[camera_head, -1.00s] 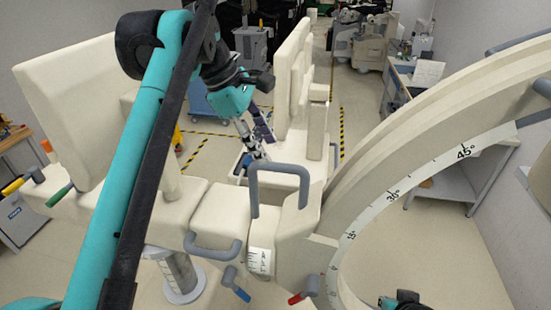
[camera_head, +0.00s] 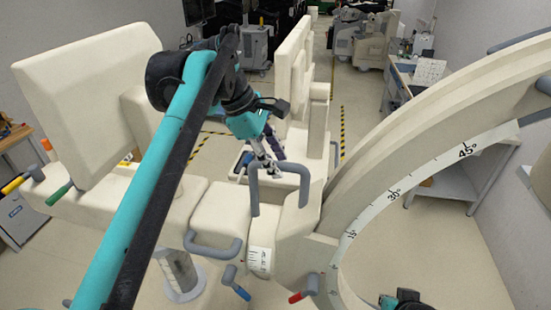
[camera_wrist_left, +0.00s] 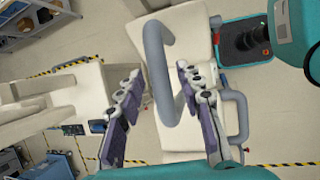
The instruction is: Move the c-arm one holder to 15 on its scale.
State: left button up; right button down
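The c-arm (camera_head: 400,165) is a large beige arc on the right, with a white scale (camera_head: 393,194) marked 45, 30 and 15 along its inner edge. Its beige holder (camera_head: 303,255) stands at the lower middle, with a grey U-shaped handle (camera_head: 281,168) on top. A small white scale (camera_head: 259,261) sits on the holder's front; its figures are too small to read.
Another grey handle (camera_head: 214,245) is on the lower front, and blue-tipped (camera_head: 236,285) and red-tipped (camera_head: 303,291) levers stick out below. Tall beige panels (camera_head: 298,75) rise behind the left gripper. A side table (camera_head: 440,175) stands behind the arc. Floor shows inside the arc.

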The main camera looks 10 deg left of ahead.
pick_arm(q)
grip_shut()
jog(key=shift+s+f, duration=0.1)
